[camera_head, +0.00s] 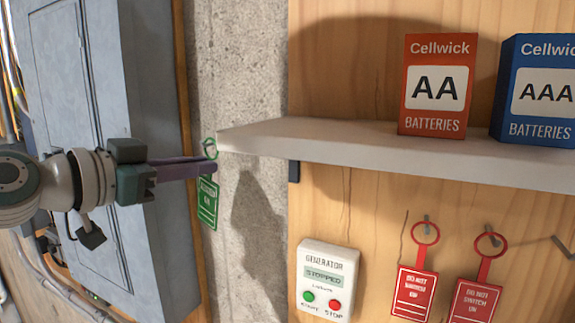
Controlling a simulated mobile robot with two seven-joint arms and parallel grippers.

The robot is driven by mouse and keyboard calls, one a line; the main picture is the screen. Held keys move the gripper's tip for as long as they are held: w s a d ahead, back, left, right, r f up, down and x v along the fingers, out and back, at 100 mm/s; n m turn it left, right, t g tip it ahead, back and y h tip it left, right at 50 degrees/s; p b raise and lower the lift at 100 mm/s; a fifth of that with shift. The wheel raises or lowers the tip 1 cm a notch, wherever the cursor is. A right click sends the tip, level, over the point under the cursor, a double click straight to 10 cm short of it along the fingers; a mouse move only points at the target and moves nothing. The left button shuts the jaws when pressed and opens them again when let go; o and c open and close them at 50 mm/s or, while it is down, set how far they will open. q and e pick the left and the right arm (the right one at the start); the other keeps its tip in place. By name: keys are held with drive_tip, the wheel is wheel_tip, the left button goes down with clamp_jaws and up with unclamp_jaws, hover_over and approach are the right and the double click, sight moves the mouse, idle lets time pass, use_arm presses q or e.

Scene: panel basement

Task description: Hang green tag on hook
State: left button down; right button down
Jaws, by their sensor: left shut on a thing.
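My left gripper (211,160) comes in from the left and is shut on the green tag (207,205). The tag's ring loop shows above the fingertips and its card with white print hangs below them, in front of the concrete wall. Two hooks on the wooden panel at lower right, a left hook (427,219) and a right hook (491,237), each carry a red tag: a left red tag (415,292) and a right red tag (475,301). Another bent metal hook (562,247) shows at the right edge with nothing visible on it. My right gripper is not in view.
A grey shelf (350,146) juts out at mid-height, its left end close to the green tag. It bears a red AA battery box (436,86) and a blue AAA box (540,90). A generator control box (326,279) sits below. A grey electrical cabinet (90,100) stands at left.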

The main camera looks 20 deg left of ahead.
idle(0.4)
use_arm(q)
drive_tip(key=c, duration=0.9)
unclamp_jaws()
drive_tip(key=shift+o, duration=0.2)
drive_tip(key=f+b+v, duration=0.1)
drive_tip(key=b+v, duration=0.4)
drive_tip(key=v, duration=0.4)
drive_tip(key=s+d+f+g+p, duration=0.5)
drive_tip(key=s+d+f+g, duration=0.25)
drive_tip(key=f, duration=0.25)
drive_tip(key=s+d+f+n+g+y+p, duration=0.1)
drive_tip(key=s+d+g+y+p, duration=0.1)
drive_tip(key=s, duration=0.4)
drive_tip(key=s+d+f+n+g+y+p, duration=0.2)
drive_tip(key=s+d+g, duration=0.1)
drive_tip(key=s, duration=0.4)
drive_tip(key=shift+d, duration=0.45)
